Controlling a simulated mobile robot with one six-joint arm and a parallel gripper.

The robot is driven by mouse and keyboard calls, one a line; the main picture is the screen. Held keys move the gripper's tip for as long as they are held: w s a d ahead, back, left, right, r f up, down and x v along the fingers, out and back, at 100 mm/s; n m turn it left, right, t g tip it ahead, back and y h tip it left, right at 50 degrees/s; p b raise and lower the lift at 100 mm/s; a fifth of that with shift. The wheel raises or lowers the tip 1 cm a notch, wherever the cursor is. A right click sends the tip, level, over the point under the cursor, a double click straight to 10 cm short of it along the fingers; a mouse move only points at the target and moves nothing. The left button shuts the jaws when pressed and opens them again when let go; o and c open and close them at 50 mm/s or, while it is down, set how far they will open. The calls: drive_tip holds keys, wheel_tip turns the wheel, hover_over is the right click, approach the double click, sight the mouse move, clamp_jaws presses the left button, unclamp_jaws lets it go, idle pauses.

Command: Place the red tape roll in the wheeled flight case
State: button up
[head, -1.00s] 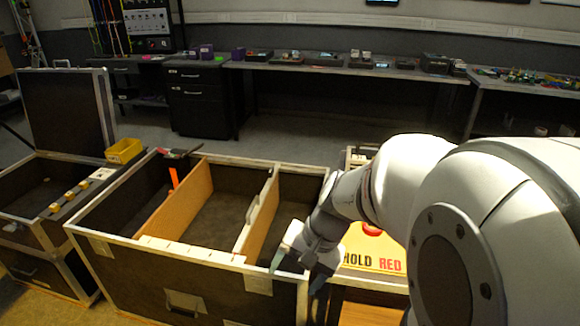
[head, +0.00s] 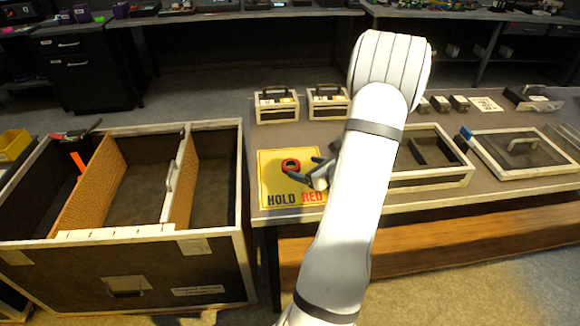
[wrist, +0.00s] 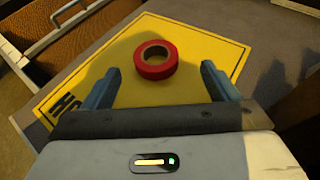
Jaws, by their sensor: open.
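The red tape roll (head: 291,166) lies flat on a yellow mat (head: 268,181) marked "HOLD RED", on the table. In the wrist view the red tape roll (wrist: 153,62) sits ahead of and between my fingers, apart from both. My gripper (head: 318,169) is open and empty, just right of the roll in the head view; the wrist view shows both fingers of my gripper (wrist: 160,88) spread wide. The wheeled flight case (head: 212,250) stands open to the left of the table, with tan dividers splitting its inside. Its wheels are not visible.
Two small handled cases (head: 277,106) stand behind the mat. A framed tray (head: 440,160) lies right of my arm, with a lidded case (head: 525,150) farther right. A tan divider (head: 92,185) and an orange strip stand inside the flight case.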

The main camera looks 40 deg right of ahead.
sight(293, 165)
drive_tip(key=x, duration=0.5)
drive_tip(key=shift+w+a+f, duration=0.15)
drive_tip(key=shift+a, duration=0.2)
drive_tip(key=c, duration=1.1)
